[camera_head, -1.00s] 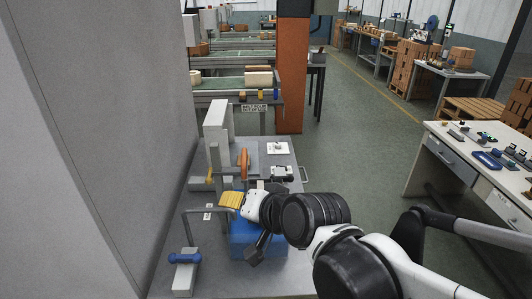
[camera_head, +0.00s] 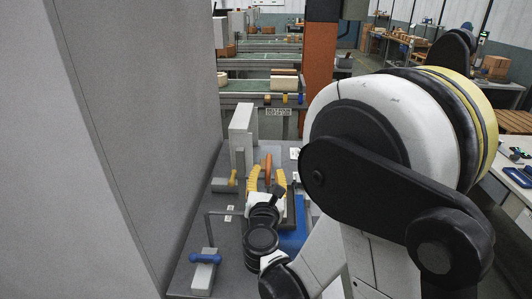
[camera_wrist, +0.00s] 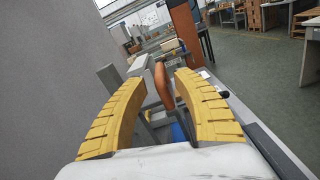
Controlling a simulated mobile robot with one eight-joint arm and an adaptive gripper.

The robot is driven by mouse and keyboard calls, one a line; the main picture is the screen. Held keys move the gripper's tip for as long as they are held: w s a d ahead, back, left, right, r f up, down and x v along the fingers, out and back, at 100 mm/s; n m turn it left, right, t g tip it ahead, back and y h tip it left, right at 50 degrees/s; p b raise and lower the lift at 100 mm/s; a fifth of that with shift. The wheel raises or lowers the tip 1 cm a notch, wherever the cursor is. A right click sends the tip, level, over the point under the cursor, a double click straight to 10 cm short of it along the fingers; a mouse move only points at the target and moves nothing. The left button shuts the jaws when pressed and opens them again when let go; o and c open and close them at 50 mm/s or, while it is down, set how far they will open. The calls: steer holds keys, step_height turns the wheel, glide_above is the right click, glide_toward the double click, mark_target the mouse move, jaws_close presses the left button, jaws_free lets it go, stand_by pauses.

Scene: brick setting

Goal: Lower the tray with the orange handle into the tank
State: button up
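The orange handle (camera_head: 268,168) stands upright near the back of the grey bench, and in the wrist view the handle (camera_wrist: 163,86) shows between my two yellow fingers. My gripper (camera_head: 267,178) is open, its fingers spread and apart from each other. In the wrist view my gripper (camera_wrist: 160,80) has visible gaps on both sides of the handle. I cannot tell how far ahead of the fingertips the handle is. The tray under it is mostly hidden by my gripper. A blue tank (camera_head: 293,239) is partly hidden behind my arm, with blue also showing between the fingers.
A tall grey post (camera_head: 241,130) stands just left of the handle. A blue-handled grey block (camera_head: 204,272) sits at the bench's front left, near a thin metal rail (camera_head: 209,230). A grey wall (camera_head: 120,130) closes the left side. My arm covers much of the right.

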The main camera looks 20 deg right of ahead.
mark_target(269, 157)
steer(key=b+x, duration=0.1)
steer(key=x, duration=0.9)
steer(key=shift+f, duration=0.1)
jaws_close()
